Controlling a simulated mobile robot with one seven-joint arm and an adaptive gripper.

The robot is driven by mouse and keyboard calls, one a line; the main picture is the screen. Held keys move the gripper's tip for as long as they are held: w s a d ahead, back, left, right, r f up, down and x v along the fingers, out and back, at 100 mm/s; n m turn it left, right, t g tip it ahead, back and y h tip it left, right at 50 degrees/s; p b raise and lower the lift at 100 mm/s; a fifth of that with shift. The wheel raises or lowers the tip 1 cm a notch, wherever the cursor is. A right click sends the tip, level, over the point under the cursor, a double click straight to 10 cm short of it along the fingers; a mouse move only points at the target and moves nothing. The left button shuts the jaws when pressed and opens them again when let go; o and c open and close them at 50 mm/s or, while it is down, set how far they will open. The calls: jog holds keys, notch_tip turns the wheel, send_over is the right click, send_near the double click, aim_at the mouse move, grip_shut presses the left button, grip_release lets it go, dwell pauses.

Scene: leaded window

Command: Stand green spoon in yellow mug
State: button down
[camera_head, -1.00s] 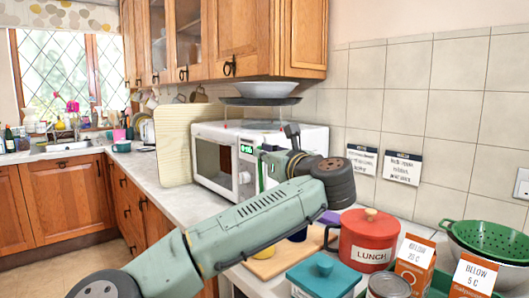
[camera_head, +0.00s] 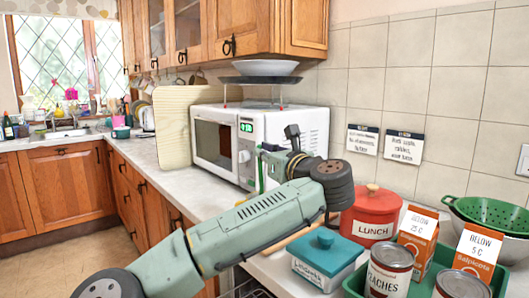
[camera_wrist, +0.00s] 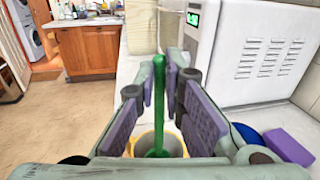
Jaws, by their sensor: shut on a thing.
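The green spoon (camera_wrist: 158,95) stands upright between the purple pads of my gripper (camera_wrist: 166,85) in the wrist view. My gripper is shut on it. The yellow mug (camera_wrist: 132,146) is below, partly hidden by my fingers. The spoon's lower end shows within the mug's opening; I cannot tell how deep it is or whether it touches the bottom. In the head view a thin green strip of the spoon (camera_head: 261,175) shows by my gripper in front of the microwave. The mug is hidden there behind my arm.
A white microwave (camera_head: 285,135) stands behind my gripper. A purple block (camera_wrist: 290,146) and a blue round thing (camera_wrist: 247,134) lie right of the mug. The red lunch tin (camera_head: 371,215), teal-lidded box (camera_head: 322,255), cans and cartons crowd the right. Counter (camera_head: 150,165) is clear at left.

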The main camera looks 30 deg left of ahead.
jog(key=c, duration=1.6)
grip_release()
jog(key=v, duration=1.2)
jog(key=shift+f, duration=0.1)
